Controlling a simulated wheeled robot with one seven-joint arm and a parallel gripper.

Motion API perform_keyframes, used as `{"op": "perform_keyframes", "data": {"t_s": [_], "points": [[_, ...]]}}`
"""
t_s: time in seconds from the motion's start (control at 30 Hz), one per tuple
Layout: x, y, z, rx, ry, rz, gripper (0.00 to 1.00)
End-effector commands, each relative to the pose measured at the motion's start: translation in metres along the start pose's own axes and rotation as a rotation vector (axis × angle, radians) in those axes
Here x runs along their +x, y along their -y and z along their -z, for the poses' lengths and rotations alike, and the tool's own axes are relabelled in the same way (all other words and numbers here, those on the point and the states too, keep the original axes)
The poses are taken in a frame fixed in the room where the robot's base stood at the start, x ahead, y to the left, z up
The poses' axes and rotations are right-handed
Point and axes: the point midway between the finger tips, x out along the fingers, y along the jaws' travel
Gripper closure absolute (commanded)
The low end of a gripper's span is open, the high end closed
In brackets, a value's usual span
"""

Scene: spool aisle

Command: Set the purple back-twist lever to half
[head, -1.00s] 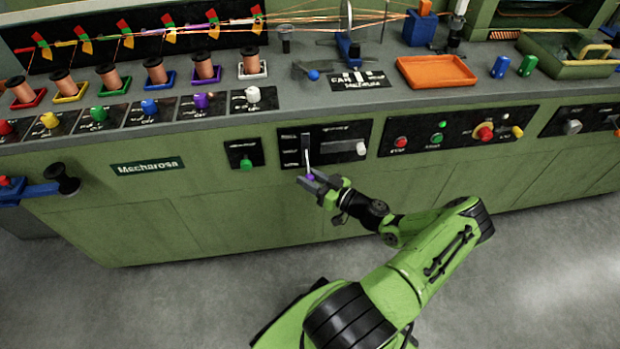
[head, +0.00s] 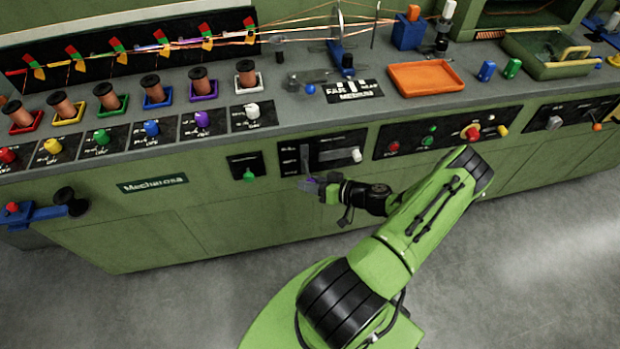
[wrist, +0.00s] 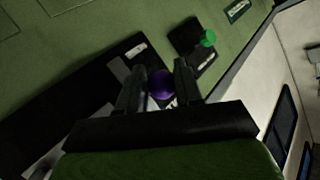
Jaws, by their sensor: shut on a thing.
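The purple back-twist lever ends in a round purple knob (wrist: 161,84), seen between my fingers in the wrist view. Its pale shaft (head: 304,157) shows in the head view, at the left slot of a black panel (head: 325,154) on the green machine front. My gripper (head: 312,184) reaches in from the right, just below the panel's lower edge, and is shut on the knob. In the wrist view my gripper (wrist: 159,86) has one dark finger on each side of the knob. The scale marks beside the slot are too small to read.
A white-handled lever (head: 356,155) sits on the same panel, to the right. A green knob (head: 249,175) is on a small panel at left. A red button (head: 472,133) and other controls are farther right. The floor (head: 180,300) in front is clear.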

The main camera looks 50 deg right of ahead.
Motion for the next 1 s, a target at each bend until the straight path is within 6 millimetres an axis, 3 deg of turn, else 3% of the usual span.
{"op": "perform_keyframes", "data": {"t_s": [0.03, 0.63, 0.67, 0.7, 0.8, 1.0], "points": [[-0.0001, 0.0054, 0.0101, 0.0, -0.003, 0.011, 1.0], [0.0, 0.0057, 0.0116, 0.035, 0.028, 0.007, 1.0], [0.0, 0.0056, 0.0116, 0.034, 0.028, 0.007, 0.62], [0.0, 0.0055, 0.0116, 0.034, 0.029, 0.006, 0.56], [-0.0003, 0.0048, 0.0105, 0.036, 0.031, 0.003, 0.45], [-0.0008, 0.0036, 0.0086, 0.04, 0.034, 0.0, 0.45]]}}
